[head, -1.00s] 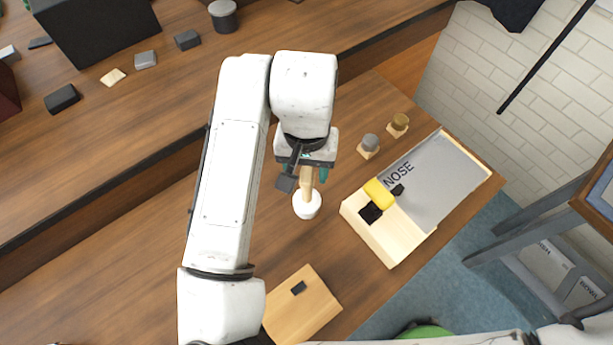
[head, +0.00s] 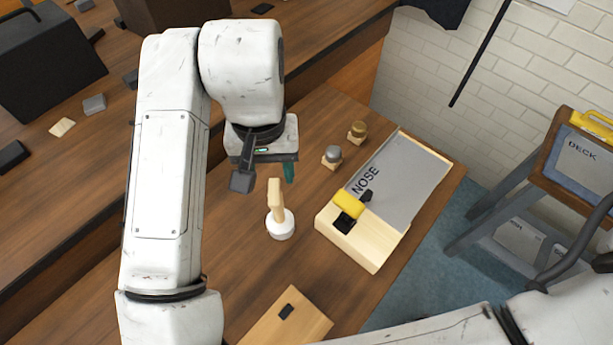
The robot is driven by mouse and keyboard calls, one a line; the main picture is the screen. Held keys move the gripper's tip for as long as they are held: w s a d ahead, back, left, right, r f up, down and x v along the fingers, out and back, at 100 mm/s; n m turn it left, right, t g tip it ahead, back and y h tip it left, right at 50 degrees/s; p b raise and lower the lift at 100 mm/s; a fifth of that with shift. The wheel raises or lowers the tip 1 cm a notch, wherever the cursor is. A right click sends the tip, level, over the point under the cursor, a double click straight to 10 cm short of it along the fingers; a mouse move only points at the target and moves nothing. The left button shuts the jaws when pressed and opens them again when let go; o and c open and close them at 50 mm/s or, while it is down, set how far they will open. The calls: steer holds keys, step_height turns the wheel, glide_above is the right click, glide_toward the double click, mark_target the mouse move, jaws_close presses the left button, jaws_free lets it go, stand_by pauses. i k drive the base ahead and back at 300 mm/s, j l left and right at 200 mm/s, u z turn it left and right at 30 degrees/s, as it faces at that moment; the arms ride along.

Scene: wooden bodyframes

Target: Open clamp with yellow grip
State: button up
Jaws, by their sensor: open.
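The clamp with the yellow grip (head: 349,204) sits on the near end of a wooden frame (head: 370,247) beside a grey panel marked NOSE (head: 408,183). Its black base (head: 345,222) shows just below the yellow grip. My gripper (head: 264,180) is open and empty, pointing down to the left of the clamp and apart from it. A wooden-handled tool with a round white base (head: 280,224) stands on the table just below my gripper. The clamp's far side and exact lever position are hard to tell.
Two small wooden blocks with round tops, one grey (head: 332,155) and one brass (head: 358,131), stand behind the frame. A wooden board (head: 275,325) lies at the front. A stand marked DECK (head: 580,160) is at the right, beyond the table edge.

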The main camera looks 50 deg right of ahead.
mark_target(354, 208)
steer(key=k+l+u, duration=0.15)
steer(key=u, duration=0.2)
steer(key=k+u, duration=0.1)
steer(key=u, duration=0.25)
steer(key=k+l+u, duration=0.1)
steer(key=u, duration=0.25)
steer(key=k, duration=0.05)
